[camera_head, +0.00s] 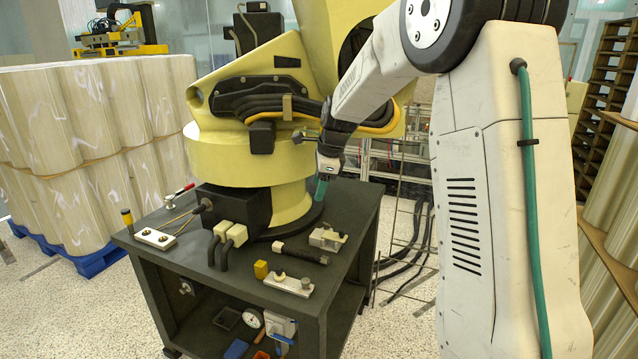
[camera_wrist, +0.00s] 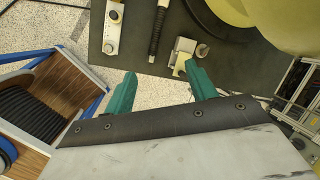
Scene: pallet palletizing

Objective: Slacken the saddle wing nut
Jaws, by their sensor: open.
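A small pale metal block (camera_head: 328,237), which looks like the saddle, sits on the dark cart top (camera_head: 205,262) near its right edge. In the wrist view the block (camera_wrist: 184,46) has a yellowish tab at its near end. I cannot make out the wing nut for certain at this size. My gripper (camera_head: 322,188) points down above the right side of the cart, apart from the block in the head view. In the wrist view its two teal fingers (camera_wrist: 160,70) are spread with nothing between them. The right fingertip appears close beside the tab; its height above it is unclear.
A black ribbed hose piece (camera_head: 300,253) and a plate with knobs (camera_head: 290,285) lie near the block. The yellow robot base (camera_head: 250,165) stands behind. Another plate (camera_head: 155,238) is at the left. A lower shelf holds loose items. Wrapped rolls (camera_head: 90,140) stand left.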

